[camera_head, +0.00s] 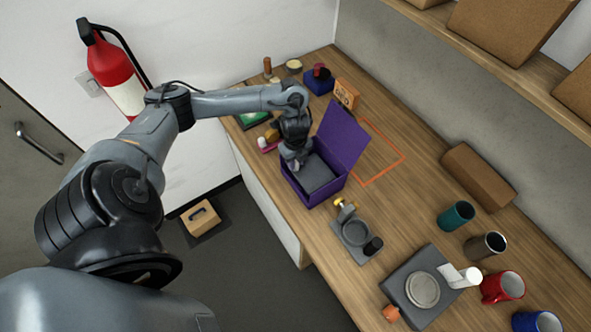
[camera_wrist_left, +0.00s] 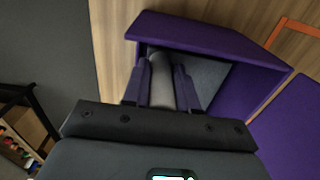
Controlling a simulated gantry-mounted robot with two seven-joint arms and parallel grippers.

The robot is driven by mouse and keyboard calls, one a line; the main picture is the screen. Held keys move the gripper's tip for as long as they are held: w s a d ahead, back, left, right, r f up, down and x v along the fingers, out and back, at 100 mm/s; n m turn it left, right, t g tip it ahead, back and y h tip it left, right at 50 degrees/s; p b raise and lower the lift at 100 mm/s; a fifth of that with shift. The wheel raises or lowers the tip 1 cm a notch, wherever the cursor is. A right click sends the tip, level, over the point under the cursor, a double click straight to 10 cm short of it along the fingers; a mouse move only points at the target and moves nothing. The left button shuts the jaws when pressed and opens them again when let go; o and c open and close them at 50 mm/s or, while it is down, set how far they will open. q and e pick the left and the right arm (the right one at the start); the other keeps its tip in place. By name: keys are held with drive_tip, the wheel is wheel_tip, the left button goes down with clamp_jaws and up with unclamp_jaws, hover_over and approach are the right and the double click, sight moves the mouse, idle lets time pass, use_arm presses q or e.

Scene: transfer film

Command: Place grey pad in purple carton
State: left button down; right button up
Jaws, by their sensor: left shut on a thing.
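The purple carton (camera_head: 318,190) stands on the wooden counter with its lid (camera_head: 343,138) raised; its purple wall also shows in the left wrist view (camera_wrist_left: 215,35). My left gripper (camera_head: 297,165) reaches down into the carton's left part. In the left wrist view, the fingers of my left gripper (camera_wrist_left: 160,90) are shut on a rounded grey thing, taken to be the grey pad (camera_wrist_left: 161,72). A flat grey surface (camera_head: 318,177) shows inside the carton; I cannot tell whether it is part of the pad or the carton's lining. My right gripper is out of view.
An orange outline (camera_head: 385,155) is on the counter right of the carton. A small stand (camera_head: 354,232) and a scale (camera_head: 422,288) are in front. Several cups and mugs stand at the right, near a brown block (camera_head: 478,177). Small items and an orange box (camera_head: 346,93) lie behind.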

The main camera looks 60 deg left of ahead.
use_arm(q)
drive_tip(key=shift+f+b, duration=0.35)
drive_tip(key=shift+f, duration=2)
drive_tip(key=shift+f, duration=0.15)
drive_tip(key=c, duration=1.2)
unclamp_jaws()
drive_tip(key=shift+o, duration=0.2)
wheel_tip(320, 180, up, 12)
drive_tip(key=p, duration=0.3)
drive_tip(key=shift+r+p, duration=0.2)
drive_tip(key=shift+p, duration=0.1)
